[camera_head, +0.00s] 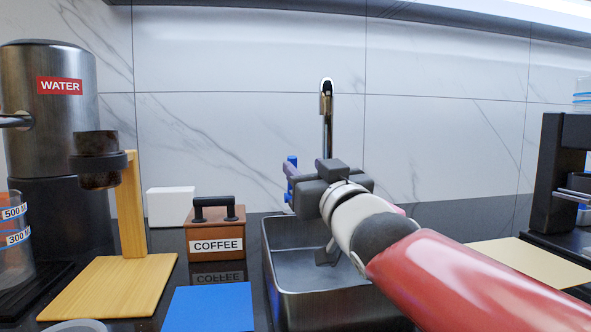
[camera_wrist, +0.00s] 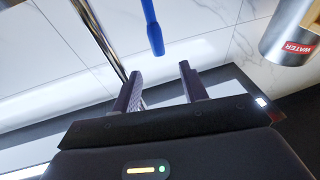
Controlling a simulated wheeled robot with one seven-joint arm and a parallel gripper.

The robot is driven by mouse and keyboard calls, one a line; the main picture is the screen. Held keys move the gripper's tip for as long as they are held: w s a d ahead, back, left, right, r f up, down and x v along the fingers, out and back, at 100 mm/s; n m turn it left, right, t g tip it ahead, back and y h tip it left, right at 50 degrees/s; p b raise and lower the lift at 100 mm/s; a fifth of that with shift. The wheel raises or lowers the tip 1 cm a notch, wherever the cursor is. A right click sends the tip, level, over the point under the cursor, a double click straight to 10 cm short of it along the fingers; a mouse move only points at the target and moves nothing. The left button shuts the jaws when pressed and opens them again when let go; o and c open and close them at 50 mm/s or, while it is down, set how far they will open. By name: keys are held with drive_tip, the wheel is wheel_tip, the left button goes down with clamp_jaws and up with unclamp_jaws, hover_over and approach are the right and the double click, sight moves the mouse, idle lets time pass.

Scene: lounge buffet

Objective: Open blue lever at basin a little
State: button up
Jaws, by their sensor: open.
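The blue lever (camera_head: 292,160) shows in the head view beside the faucet, partly hidden by my gripper (camera_head: 308,183). The steel basin (camera_head: 330,306) lies below my gripper, partly covered by my arm.
A brown COFFEE box (camera_head: 215,232), a white block (camera_head: 170,206) and a blue mat (camera_head: 211,309) are left of the basin. A WATER dispenser (camera_head: 48,110) and wooden stand (camera_head: 133,215) are farther left. A black machine (camera_head: 550,180) stands right. The tiled wall (camera_head: 230,60) is close behind.

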drive_tip(key=v, duration=0.2)
drive_tip(key=r+v, duration=0.1)
drive_tip(key=v, duration=0.1)
drive_tip(key=shift+s, duration=0.1)
